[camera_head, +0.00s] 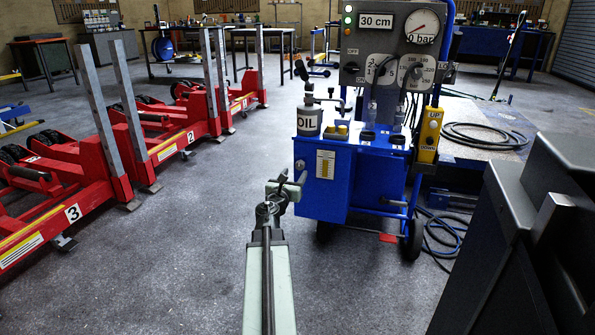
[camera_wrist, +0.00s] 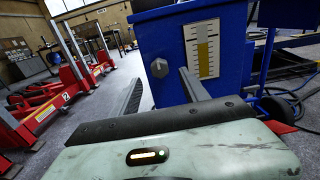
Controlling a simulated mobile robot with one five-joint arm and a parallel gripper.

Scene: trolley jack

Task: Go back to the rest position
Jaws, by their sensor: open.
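My gripper (camera_head: 287,186) is open at the end of my pale green arm, which reaches forward in the middle of the head view. It is just in front of the left side of the blue control cart (camera_head: 370,185). In the wrist view my two dark fingers (camera_wrist: 161,90) stand apart with nothing between them. Past them is the cart's blue tank with a yellow and white level gauge (camera_wrist: 202,50) and a hex bolt (camera_wrist: 159,68). I cannot tell the exact gap from fingers to tank.
Red trolley jacks (camera_head: 95,180) with grey posts line the left. The cart carries an oil can (camera_head: 308,122), a "30 cm" panel (camera_head: 376,21), a dial at 0 bar and a yellow pendant (camera_head: 430,135). Hoses (camera_head: 440,235) lie right. Floor between jacks and cart is clear.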

